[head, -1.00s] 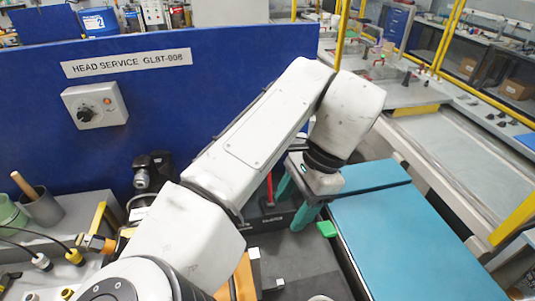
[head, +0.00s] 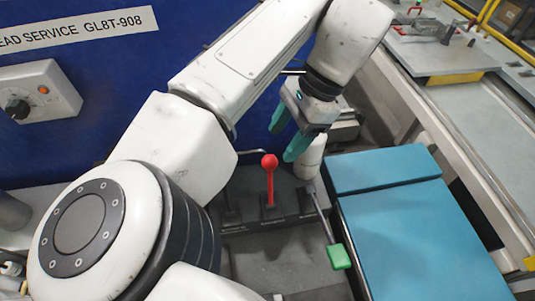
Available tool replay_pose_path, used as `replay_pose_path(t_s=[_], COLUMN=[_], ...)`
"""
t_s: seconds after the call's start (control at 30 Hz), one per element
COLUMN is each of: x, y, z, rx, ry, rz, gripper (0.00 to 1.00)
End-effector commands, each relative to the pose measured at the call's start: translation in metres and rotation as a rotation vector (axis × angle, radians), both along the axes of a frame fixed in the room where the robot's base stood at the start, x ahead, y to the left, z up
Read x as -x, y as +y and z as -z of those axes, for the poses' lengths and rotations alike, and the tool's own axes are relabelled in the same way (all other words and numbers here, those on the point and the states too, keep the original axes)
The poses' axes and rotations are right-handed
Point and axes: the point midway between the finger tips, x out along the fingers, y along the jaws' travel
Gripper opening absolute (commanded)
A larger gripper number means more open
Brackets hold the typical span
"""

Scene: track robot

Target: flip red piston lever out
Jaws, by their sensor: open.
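The red lever (head: 270,180) stands upright, with a round red knob on a red shaft, in a dark base block below the blue panel. My gripper (head: 287,142) hangs just above and to the right of the red knob, its two teal fingers pointing down and apart, with nothing between them. The fingers look clear of the knob, though the depth gap is hard to judge. A green-handled lever (head: 338,254) beside it leans toward the viewer, to the right of the red one.
A teal-topped bench (head: 410,235) fills the right side. The blue panel (head: 150,80) stands behind, carrying a control box with a dial (head: 38,92). The dark floor in front is open.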

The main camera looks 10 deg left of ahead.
Motion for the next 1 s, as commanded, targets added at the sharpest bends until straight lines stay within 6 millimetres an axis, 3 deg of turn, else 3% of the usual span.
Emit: replay_pose_path(t_s=[0.2,0.5,0.73,1.0], x=[0.005,0.01,0.013,0.013], y=[0.012,0.026,0.034,0.037], z=[0.036,0.072,0.089,0.092], rx=[-0.001,-0.001,-0.002,0.0], ry=[0.001,0.001,0.001,0.0], rz=[-0.001,-0.001,-0.001,0.0], gripper=[0.6,0.6,0.6,0.6])
